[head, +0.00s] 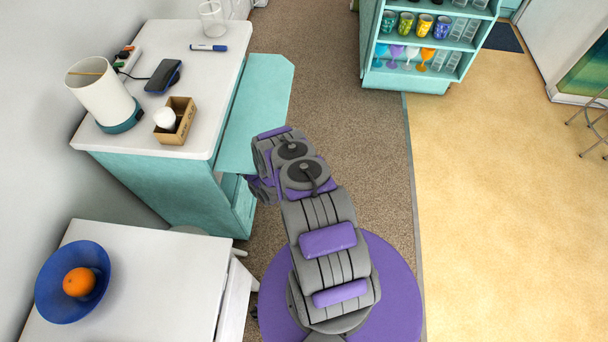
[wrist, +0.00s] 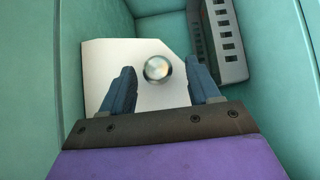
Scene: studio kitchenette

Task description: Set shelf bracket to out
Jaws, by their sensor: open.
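In the wrist view, a pale panel with slanted corners (wrist: 108,62), which looks like the shelf bracket, lies inside a teal compartment. A round, shiny metal knob (wrist: 157,69) is on it. My gripper (wrist: 163,74) is open, with one blue-grey finger on each side of the knob. I see gaps between the knob and both fingers; whether the fingertips touch the panel I cannot tell. In the head view, my arm reaches left to the teal cabinet (head: 160,185), beside a teal panel (head: 262,110) that sticks out from it. My gripper and the bracket are hidden there.
A grey slotted basket or rack (wrist: 226,42) stands right of the panel, close to the right finger. Teal walls (wrist: 40,75) close in on both sides. On the cabinet's white top are a white cylinder (head: 98,90), a small box (head: 176,121) and a marker (head: 208,47).

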